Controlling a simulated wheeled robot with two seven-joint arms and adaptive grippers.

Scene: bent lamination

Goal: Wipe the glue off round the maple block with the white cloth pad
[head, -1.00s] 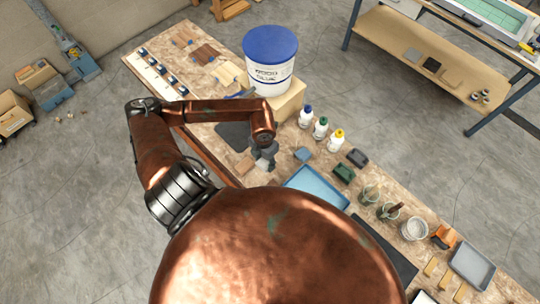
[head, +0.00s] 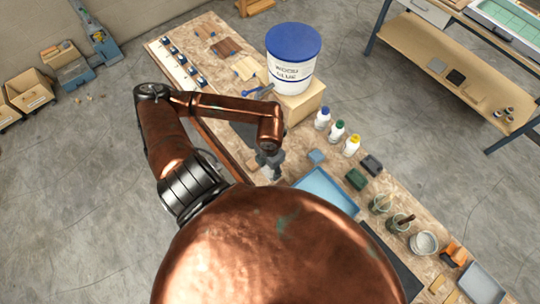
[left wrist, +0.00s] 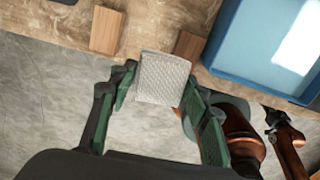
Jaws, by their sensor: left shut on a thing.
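My left gripper (head: 270,168) is above the near edge of the bench. In the left wrist view its green fingers (left wrist: 160,90) are shut on the pale, woven cloth pad (left wrist: 163,78). A pale wood block (left wrist: 105,29), which looks like the maple block, lies on the bench just beyond the pad to its left, apart from it. A darker brown block (left wrist: 188,44) lies beyond the pad to the right. I cannot make out any glue round the pale block. My right gripper is not in view.
A blue tray (head: 345,197) lies to the right of my left gripper. A wood glue bucket (head: 291,75) stands on a box behind it. Several small bottles (head: 337,131), sponges and jars line the far edge. The bench edge is close, with bare floor beyond.

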